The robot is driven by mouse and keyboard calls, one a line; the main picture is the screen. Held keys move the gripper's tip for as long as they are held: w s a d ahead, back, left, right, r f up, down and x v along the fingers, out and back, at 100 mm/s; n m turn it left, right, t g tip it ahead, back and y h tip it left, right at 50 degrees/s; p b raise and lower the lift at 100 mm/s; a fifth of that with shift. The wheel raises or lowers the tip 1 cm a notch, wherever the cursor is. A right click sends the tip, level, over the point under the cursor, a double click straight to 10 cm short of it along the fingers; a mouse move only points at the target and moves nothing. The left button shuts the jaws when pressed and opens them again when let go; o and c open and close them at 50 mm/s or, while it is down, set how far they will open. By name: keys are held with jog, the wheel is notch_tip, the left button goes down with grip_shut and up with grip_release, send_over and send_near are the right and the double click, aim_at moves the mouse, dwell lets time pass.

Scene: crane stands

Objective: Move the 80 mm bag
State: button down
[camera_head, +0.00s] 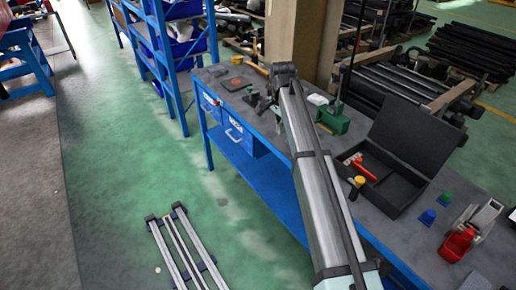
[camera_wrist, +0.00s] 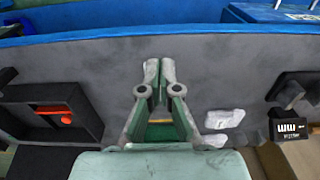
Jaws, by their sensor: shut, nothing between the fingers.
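A small pale, crumpled packet, which looks like the bag, lies on the grey workbench (camera_head: 235,98). In the wrist view the packet (camera_wrist: 224,119) is just right of my gripper (camera_wrist: 168,66), apart from the fingertips. In the head view a white packet (camera_head: 318,99) shows just right of my arm. Its size cannot be read. My gripper is shut and empty, with its fingertips together over bare bench top. In the head view my arm hides most of the gripper.
An open dark case (camera_head: 385,165) with a red tool (camera_head: 364,170) stands near the packet. A green stand (camera_head: 334,119) with a thin upright pole is beside the packet. A labelled black box (camera_wrist: 291,126) is at right in the wrist view. Red, blue and green items crowd the near end.

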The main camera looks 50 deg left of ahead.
aim_at(287, 148)
notch_tip(287, 148, down, 10)
jog(key=p, duration=0.3)
jog(key=shift+s+d+r, duration=0.1)
jog(key=shift+s+r, duration=0.05)
jog(key=shift+r, duration=0.1)
jog(key=w, duration=0.1)
jog(key=w+p, duration=0.1)
jog(key=shift+w+d+r, duration=0.15)
jog(key=shift+w+r, duration=0.05)
jog(key=shift+w, duration=0.1)
jog(key=shift+w+d+f+p, duration=0.1)
jog(key=shift+w+f+p, duration=0.05)
jog(key=shift+w+p, duration=0.4)
jog(key=shift+w, duration=0.15)
jog(key=shift+w, duration=0.3)
jog(key=w+b, duration=0.1)
jog(key=w, duration=0.3)
jog(key=w+d+b, duration=0.1)
jog(key=w, duration=0.3)
jog(key=w+d, duration=0.1)
jog(key=w, duration=0.4)
jog(key=shift+w+b, duration=0.1)
jog(key=shift+b, duration=0.3)
